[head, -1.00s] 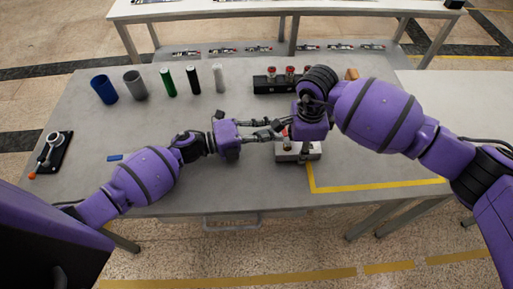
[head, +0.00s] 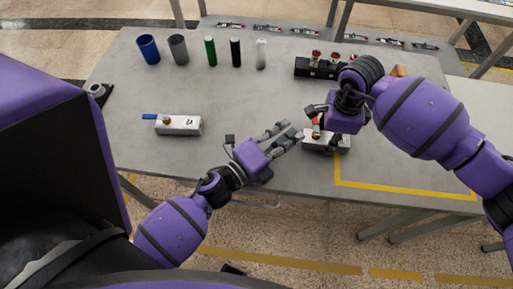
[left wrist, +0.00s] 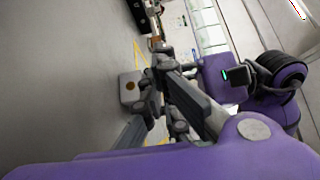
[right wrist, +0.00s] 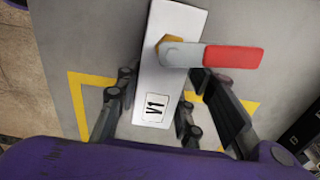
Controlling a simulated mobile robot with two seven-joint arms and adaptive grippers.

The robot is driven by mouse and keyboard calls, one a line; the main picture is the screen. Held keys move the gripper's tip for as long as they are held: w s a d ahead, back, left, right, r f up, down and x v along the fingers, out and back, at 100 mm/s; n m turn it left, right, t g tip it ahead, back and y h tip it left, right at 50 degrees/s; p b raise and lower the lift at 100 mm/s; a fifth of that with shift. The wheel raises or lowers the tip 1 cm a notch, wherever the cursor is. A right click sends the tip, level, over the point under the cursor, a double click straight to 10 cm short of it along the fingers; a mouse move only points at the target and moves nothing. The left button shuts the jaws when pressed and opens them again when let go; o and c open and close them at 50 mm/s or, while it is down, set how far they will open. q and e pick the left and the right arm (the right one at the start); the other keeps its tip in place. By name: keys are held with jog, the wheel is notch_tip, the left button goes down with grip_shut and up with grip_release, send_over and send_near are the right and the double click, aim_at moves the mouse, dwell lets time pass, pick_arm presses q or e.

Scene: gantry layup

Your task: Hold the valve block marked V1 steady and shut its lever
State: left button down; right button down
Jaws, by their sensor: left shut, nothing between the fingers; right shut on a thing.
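The valve block V1 (right wrist: 155,85) is a pale block with a printed V1 label. Its red lever (right wrist: 232,57) sticks out sideways, across the block's length. In the head view the block (head: 335,143) stands on the table, partly hidden by my right gripper. My right gripper (right wrist: 158,98) is shut on the block, with a finger along each side. My left gripper (head: 292,134) is shut and empty, just left of the block and apart from it. The left wrist view shows the block's end with a brown round port (left wrist: 130,86).
Another valve block (head: 182,126) with a blue lever stands left on the table (head: 255,98). Several cylinders, such as the blue cup (head: 148,49), stand at the back. A black block with red knobs (head: 318,68) is behind V1. Yellow tape (head: 400,190) marks the table at right.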

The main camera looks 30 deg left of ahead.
aim_at(296, 119)
pick_arm(q)
jog(key=v, duration=1.1)
jog(key=w+m+g+h, duration=0.1)
jog(key=w+m+h, duration=0.1)
jog(key=m, duration=0.2)
jog(key=w+m+g+h, duration=0.1)
jog(key=w+m+g, duration=0.1)
jog(key=m, duration=0.3)
jog(key=w+m+g+h, duration=0.1)
jog(key=w+m+h, duration=0.1)
jog(key=m, duration=0.3)
jog(key=shift+d+g+h, duration=0.2)
jog(key=shift+g+h, duration=0.1)
jog(key=w+a+m+g, duration=0.1)
jog(key=w+m, duration=0.1)
jog(key=m, duration=0.2)
jog(key=w+a+m+g, duration=0.2)
jog(key=m, duration=0.1)
jog(key=w+a+m+g, duration=0.1)
jog(key=w+m, duration=0.1)
jog(key=m, duration=0.2)
jog(key=shift+w+a+r+m+g+h, duration=0.2)
jog(key=shift+r+m+g+h, duration=0.1)
jog(key=shift+g, duration=0.1)
jog(key=shift+w+d+f, duration=0.1)
jog(key=shift+w+d, duration=0.05)
jog(key=shift+d, duration=0.05)
jog(key=x, duration=0.9)
jog(key=shift+f, duration=0.1)
